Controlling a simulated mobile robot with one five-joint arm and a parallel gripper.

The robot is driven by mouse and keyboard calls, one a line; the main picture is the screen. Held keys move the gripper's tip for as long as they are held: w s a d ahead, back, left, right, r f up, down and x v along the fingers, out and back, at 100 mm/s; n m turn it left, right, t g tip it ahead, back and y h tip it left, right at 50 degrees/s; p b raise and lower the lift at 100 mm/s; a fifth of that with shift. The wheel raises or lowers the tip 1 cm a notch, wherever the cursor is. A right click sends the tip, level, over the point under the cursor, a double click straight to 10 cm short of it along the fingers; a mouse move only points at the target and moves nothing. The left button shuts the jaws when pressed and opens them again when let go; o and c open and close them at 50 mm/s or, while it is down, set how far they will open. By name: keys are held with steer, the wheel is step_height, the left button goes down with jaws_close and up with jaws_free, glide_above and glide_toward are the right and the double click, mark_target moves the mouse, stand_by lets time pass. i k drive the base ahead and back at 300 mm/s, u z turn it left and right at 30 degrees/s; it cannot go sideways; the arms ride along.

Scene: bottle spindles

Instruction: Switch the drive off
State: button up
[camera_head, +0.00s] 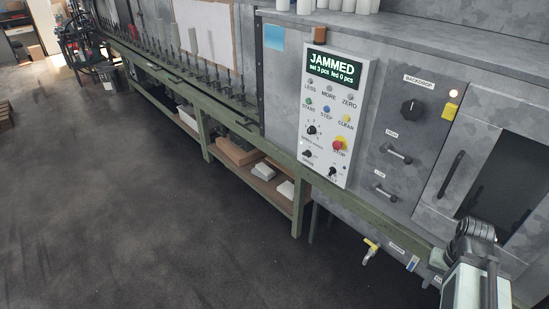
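The white control panel (354,75) is on the grey machine, right of centre. Its green display (333,67) reads "JAMMED", "set 3 pcs fed 0 pcs". A green START button (309,101), a blue STEP button (327,109) and a yellow CLEAN button (346,119) are below. A black speed knob (311,130) and a red STOP button (340,144) on yellow follow. Two small dark controls, at lower left (307,154) and lower right (333,172), have labels too small to read surely; I cannot tell which is the drive switch. Part of my arm shows at the lower right; my gripper's fingers are not visible.
A BACKDROP knob (412,107), a lit lamp (453,93) and two lever handles (397,153) are right of the panel. A green bench (207,112) with a row of spindles runs left. A yellow-handled tap (371,248) sticks out low. The dark floor is clear.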

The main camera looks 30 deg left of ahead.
mark_target(307, 153)
steer(key=u, duration=1.05)
steer(key=k, duration=0.35)
steer(key=u, duration=0.5)
steer(key=i, duration=1.7)
steer(key=u, duration=1.35)
steer(key=k, duration=0.8)
steer(key=u, duration=0.15)
steer(key=i, duration=0.85)
steer(key=z, duration=0.2)
